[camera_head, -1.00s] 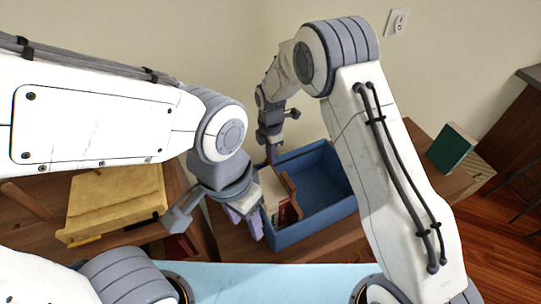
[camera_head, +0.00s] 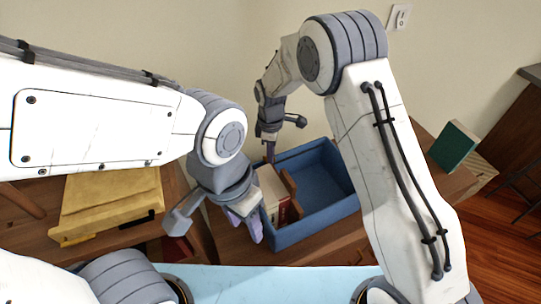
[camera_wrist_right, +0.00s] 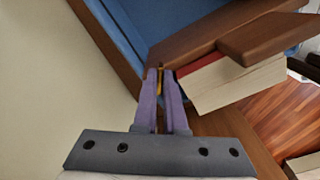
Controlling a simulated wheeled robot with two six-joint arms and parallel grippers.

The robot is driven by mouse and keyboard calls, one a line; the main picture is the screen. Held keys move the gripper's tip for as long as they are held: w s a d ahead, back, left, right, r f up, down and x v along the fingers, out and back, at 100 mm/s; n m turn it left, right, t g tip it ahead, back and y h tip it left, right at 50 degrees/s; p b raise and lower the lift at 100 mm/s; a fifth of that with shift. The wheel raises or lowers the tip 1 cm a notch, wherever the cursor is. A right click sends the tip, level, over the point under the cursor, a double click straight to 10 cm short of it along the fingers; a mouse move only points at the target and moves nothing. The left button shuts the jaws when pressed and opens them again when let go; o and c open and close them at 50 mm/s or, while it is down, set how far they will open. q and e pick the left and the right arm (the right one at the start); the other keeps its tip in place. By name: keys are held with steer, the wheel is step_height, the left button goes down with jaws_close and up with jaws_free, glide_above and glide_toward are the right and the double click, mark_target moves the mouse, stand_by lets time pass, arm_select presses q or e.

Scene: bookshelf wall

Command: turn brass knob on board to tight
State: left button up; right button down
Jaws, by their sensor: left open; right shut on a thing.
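The brass knob (camera_wrist_right: 160,80) shows as a small yellow sliver between my right gripper's fingers in the right wrist view, mostly hidden by them. My right gripper (camera_wrist_right: 161,78) is shut on it, beside the near end of the brown wooden board (camera_wrist_right: 205,32). In the head view my right gripper (camera_head: 270,157) reaches down at the left end of the blue box, and the board (camera_head: 289,188) stands inside the box's left part. The knob cannot be made out there. My left gripper (camera_head: 247,228) is open and empty, apart from the box's front left corner.
A pale book with a red cover (camera_head: 273,192) stands against the board in the blue box (camera_head: 318,222). The box's right part is empty.

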steer(key=m+b, duration=0.1)
steer(key=m, duration=0.4)
steer(key=shift+a+m, duration=0.1)
steer(key=shift+m, duration=0.2)
steer(key=m, duration=0.5)
steer(key=shift+s+r+b, duration=0.1)
steer(key=shift+b, duration=0.25)
steer(key=shift+m, duration=0.3)
steer(key=c, duration=1)
jaws_free()
steer(key=shift+r, duration=0.45)
step_height(320, 180, up, 10)
steer(key=shift+f+b, duration=0.25)
steer(key=shift+b, duration=1)
